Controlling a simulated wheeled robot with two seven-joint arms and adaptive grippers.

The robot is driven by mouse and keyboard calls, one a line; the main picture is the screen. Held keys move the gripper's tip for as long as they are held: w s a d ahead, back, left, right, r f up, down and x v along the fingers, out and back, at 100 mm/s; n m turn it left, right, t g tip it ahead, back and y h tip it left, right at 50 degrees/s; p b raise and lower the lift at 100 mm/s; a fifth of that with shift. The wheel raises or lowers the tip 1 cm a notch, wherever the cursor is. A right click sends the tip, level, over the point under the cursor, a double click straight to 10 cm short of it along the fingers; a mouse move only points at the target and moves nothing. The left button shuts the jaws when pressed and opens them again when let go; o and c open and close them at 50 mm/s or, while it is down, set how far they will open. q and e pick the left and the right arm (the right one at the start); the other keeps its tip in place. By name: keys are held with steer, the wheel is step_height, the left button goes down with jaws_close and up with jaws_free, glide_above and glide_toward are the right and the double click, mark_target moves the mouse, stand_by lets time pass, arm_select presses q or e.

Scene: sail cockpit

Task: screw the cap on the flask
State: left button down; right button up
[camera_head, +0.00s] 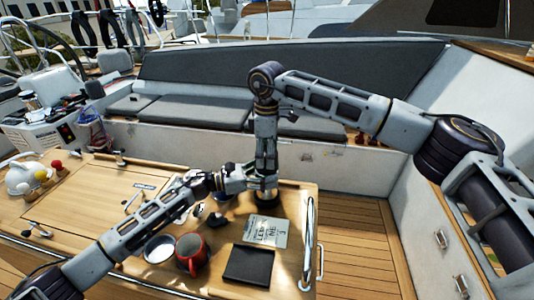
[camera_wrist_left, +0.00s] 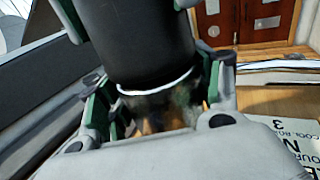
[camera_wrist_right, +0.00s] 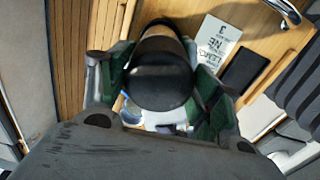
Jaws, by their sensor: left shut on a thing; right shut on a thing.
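The flask (camera_wrist_left: 160,112) is a shiny cylinder low between the fingers of my left gripper (camera_wrist_left: 158,105), which is shut on it. A wide black cylindrical part, which looks like the cap (camera_wrist_left: 140,45), sits directly above it, with a pale ring at the join. In the right wrist view the cap (camera_wrist_right: 160,88) is between the green-padded fingers of my right gripper (camera_wrist_right: 158,95), shut on it from above. In the head view the left gripper (camera_head: 257,180) meets the flask from the left, under the downward right arm. Whether the threads are engaged is hidden.
A red mug (camera_head: 191,252), a round pale dish (camera_head: 158,248), a printed booklet (camera_head: 267,231) and a dark notebook (camera_head: 248,264) lie on the wooden table (camera_head: 100,190) near the arms. A metal rail (camera_head: 308,240) stands at its right edge. Grey cushioned benches lie behind.

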steer(key=shift+r, duration=0.1)
steer(key=o, duration=1)
steer(key=shift+r, duration=2.2)
steer(key=shift+f, duration=0.15)
steer(key=shift+c, duration=0.3)
